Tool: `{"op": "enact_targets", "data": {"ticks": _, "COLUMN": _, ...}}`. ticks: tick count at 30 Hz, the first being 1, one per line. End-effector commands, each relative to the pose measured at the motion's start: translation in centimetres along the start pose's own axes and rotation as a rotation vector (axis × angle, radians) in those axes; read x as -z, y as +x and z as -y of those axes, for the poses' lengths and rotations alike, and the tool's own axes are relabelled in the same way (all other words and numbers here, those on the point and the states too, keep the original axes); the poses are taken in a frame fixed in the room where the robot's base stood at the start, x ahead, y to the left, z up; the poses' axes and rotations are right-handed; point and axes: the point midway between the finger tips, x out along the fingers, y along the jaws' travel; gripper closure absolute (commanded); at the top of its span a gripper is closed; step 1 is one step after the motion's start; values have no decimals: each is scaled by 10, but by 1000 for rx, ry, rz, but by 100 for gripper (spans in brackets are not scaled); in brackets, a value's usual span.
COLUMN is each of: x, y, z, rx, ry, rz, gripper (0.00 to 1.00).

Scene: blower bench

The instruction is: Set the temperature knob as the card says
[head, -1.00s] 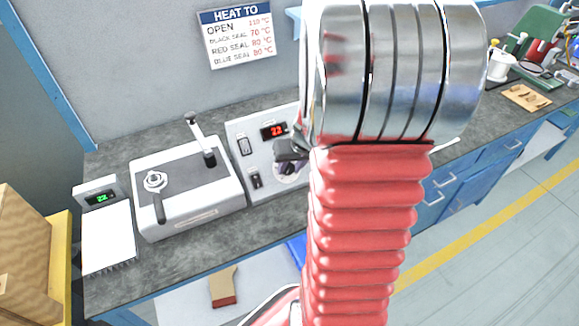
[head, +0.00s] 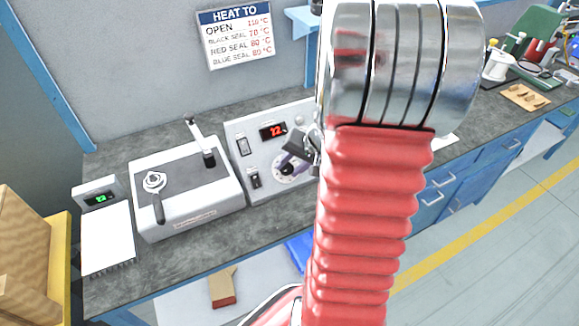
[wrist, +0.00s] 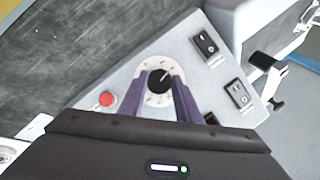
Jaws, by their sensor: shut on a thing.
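The card (head: 236,38) hangs on the wall under the heading HEAT TO. It lists OPEN 110 °C, BLACK SEAL 70 °C, RED SEAL 80 °C and a BLUE SEAL line that seems to read 80 °C. The black temperature knob (wrist: 158,82) sits on a pale dial on the control box (head: 245,190). Its white mark points to the upper right in the wrist view. My gripper (wrist: 161,80) is shut on the knob, with a purple finger at either side. In the head view my gripper (head: 289,164) partly hides the dial. The red display (head: 273,131) is lit; its digits are blurred.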

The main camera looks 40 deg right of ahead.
Motion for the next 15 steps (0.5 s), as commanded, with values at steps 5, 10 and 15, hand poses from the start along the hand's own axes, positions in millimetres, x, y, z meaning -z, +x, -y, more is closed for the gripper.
{"op": "enact_targets", "data": {"ticks": 5, "x": -1, "y": 1, "z": -1, "rx": 10, "ry": 31, "rz": 3, "gripper": 92}}
{"op": "enact_targets", "data": {"ticks": 10, "x": -1, "y": 1, "z": -1, "rx": 11, "ry": 35, "rz": 3, "gripper": 92}}
{"op": "enact_targets", "data": {"ticks": 15, "x": -1, "y": 1, "z": -1, "rx": 11, "ry": 34, "rz": 3, "gripper": 92}}
